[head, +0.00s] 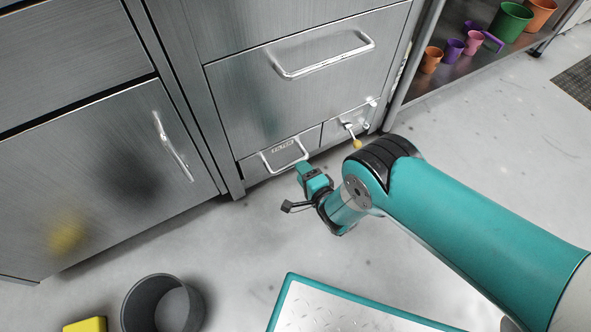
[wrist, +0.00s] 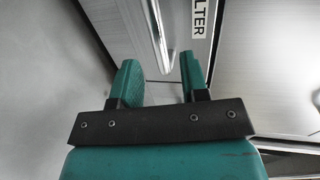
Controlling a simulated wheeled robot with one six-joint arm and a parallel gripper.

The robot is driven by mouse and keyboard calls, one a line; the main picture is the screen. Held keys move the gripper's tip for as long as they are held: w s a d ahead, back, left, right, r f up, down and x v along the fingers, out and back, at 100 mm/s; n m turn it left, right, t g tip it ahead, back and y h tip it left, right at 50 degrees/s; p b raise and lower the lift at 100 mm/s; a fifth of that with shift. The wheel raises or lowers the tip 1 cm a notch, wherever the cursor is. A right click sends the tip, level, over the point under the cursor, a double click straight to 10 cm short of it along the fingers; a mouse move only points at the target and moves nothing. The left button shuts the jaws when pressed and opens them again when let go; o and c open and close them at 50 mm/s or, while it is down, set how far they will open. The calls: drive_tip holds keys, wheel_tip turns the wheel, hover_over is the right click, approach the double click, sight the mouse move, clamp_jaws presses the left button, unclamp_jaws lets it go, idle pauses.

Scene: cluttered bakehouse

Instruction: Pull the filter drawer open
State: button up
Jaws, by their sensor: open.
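The filter drawer (head: 256,168) is a small metal drawer low in the cabinet, with a label and a bar handle (head: 284,160). It looks closed. My gripper (head: 302,173) is near the floor, just in front of the handle's right end. In the wrist view my gripper (wrist: 158,76) is open, its two teal fingers apart with nothing between them. The handle bar (wrist: 155,35) runs lengthwise just beyond the gap between the fingertips. Part of the drawer label (wrist: 199,17) shows to its right, reading "LTER". I cannot tell whether the fingers touch the handle.
A larger drawer with a handle (head: 320,62) is above. A small panel with a yellow-tipped lever (head: 357,144) is to the right. A grey bin (head: 160,304), a yellow block (head: 85,325) and a teal-edged plate (head: 345,312) are on the floor. Floor before the drawer is clear.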

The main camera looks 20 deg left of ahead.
sight(295, 162)
drive_tip(key=b+x, duration=0.4)
drive_tip(key=b, duration=0.5)
drive_tip(key=shift+w+a+f, duration=0.15)
drive_tip(key=shift+w+f, duration=0.05)
drive_tip(key=shift+w, duration=0.05)
drive_tip(key=shift+w+a+r+b, duration=0.1)
drive_tip(key=shift+a+b, duration=0.1)
drive_tip(key=shift+b, duration=0.1)
clamp_jaws()
